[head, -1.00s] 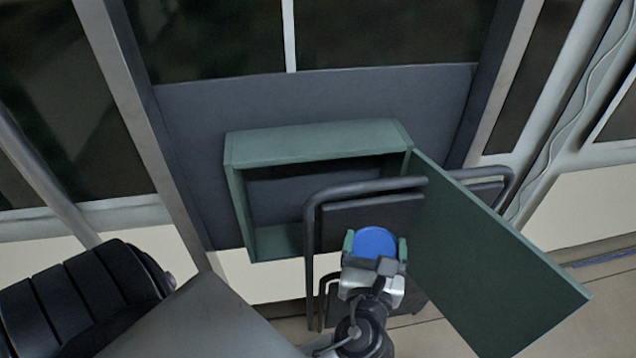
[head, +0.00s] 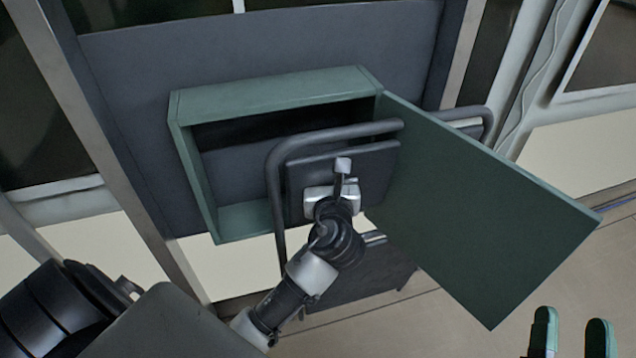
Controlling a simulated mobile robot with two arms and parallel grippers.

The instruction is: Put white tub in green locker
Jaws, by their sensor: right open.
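The green locker (head: 270,92) is fixed to the dark wall panel. Its green door (head: 490,215) stands wide open to the right. The part of its inside that shows looks empty. My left gripper (head: 332,192) reaches up in front of the locker's lower right, over a dark padded panel. Its fingers are hidden behind its own body and wrist, so I cannot see what it holds. The white tub is not visible in the view now. My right gripper (head: 573,338) is at the bottom right edge, its two green-tipped fingers apart with nothing between them.
A dark tubular frame (head: 275,185) with a padded panel (head: 385,162) stands before the locker and covers the right part of its opening. The left part of the opening is unobstructed. Open floor (head: 440,325) lies below the door.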

